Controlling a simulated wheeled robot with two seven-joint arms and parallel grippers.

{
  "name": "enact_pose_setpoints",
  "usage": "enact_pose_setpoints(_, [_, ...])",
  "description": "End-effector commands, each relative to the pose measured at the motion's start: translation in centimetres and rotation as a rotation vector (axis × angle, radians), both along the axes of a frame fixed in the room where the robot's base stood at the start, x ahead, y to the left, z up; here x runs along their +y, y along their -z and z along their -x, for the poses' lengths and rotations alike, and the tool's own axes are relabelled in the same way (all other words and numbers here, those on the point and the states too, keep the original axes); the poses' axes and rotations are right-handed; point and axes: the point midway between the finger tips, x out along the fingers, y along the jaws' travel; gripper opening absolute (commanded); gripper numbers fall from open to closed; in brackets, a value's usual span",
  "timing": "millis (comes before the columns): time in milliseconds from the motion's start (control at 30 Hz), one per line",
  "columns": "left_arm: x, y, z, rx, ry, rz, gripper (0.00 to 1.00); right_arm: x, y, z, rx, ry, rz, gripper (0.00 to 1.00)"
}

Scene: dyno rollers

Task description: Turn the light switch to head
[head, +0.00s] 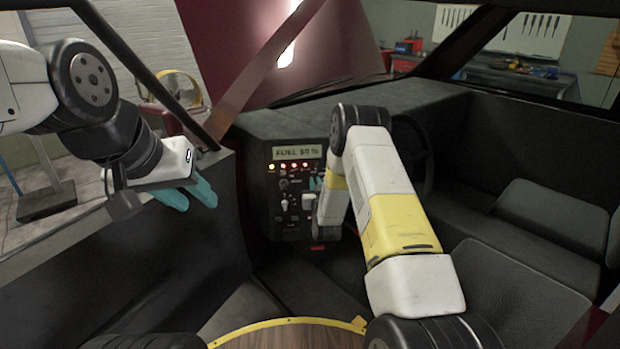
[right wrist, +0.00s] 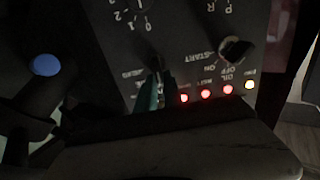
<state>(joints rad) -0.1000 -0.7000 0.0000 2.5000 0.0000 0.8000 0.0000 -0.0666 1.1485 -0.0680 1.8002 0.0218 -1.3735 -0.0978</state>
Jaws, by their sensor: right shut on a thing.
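The dark control panel (head: 283,210) is in the middle of the head view, below a display reading FUEL 80 %. My right gripper (head: 317,183) is at the right part of this panel, mostly hidden by its own arm. In the right wrist view the panel is upside down. There the teal fingertips of my right gripper (right wrist: 155,95) are shut on a small dark knob, the light switch (right wrist: 158,66). The lettering around it is too dark and covered to read, so its setting cannot be told. My left gripper (head: 198,193) is open and empty beside the door.
A START/ON/OFF knob (right wrist: 236,50) and a numbered knob (right wrist: 138,8) are close to my right gripper. Lit red indicators (right wrist: 206,94) line the panel. A steering wheel (head: 415,155) is right of my right arm. Seats (head: 510,290) fill the right side.

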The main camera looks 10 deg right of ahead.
Motion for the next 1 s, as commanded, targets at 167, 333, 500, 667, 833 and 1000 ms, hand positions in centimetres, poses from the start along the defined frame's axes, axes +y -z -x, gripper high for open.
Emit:
enact_pose_setpoints(167, [0.0,0.0,0.0,0.0,0.0,0.0,0.36,-0.2,0.0,0.0,0.001,0.002,-0.038,0.0])
enact_pose_setpoints(333, [0.0,0.0,0.0,0.0,0.0,0.0,0.36,-0.4,0.1,0.0,0.003,0.002,-0.128,0.0])
enact_pose_setpoints(500, [0.0,0.0,0.0,0.0,0.0,0.0,0.36,-0.7,0.1,0.0,0.006,0.003,-0.267,0.0])
enact_pose_setpoints(667, [0.0,0.0,0.0,0.0,0.0,0.0,0.36,-0.9,0.3,0.0,0.008,0.003,-0.42,0.0])
enact_pose_setpoints(833, [0.0,0.0,0.0,0.0,0.0,0.0,0.36,-1.2,0.5,0.0,0.012,0.003,-0.582,0.0])
enact_pose_setpoints(1000, [0.0,0.0,0.0,0.0,0.0,0.0,0.36,-1.4,0.7,0.0,0.015,0.004,-0.744,0.0])
